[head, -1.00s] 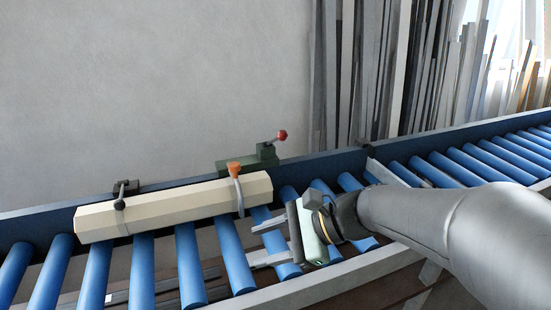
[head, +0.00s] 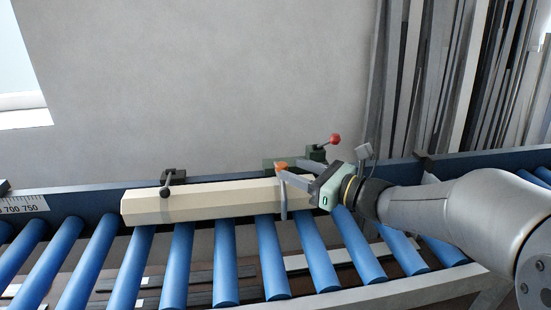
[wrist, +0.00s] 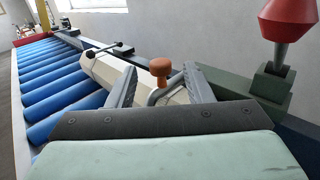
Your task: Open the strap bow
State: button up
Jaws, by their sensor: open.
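The strap bow (head: 283,206) is a grey band over the right part of a cream, many-sided profile (head: 200,203), with an orange knob (head: 281,164) on top. It looks closed over the profile. My gripper (head: 291,182) is open at the bow's right side, its fingers pointing left toward the knob. In the wrist view, the orange knob (wrist: 160,67) and the upper part of the bow (wrist: 160,94) show between the two spread fingers. I cannot tell whether a finger touches the bow. The lower part of the bow is hidden in the wrist view.
A green clamp with a red-knobbed lever (head: 334,140) stands close behind my gripper. A black clamp (head: 172,180) sits at the profile's left part. Blue rollers (head: 225,262) run below, between a dark blue back rail (head: 80,205) and a pale front rail.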

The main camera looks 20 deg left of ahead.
jog(key=p+x, duration=0.1)
jog(key=x, duration=0.5)
jog(key=shift+a, duration=0.2)
jog(key=shift+c, duration=0.3)
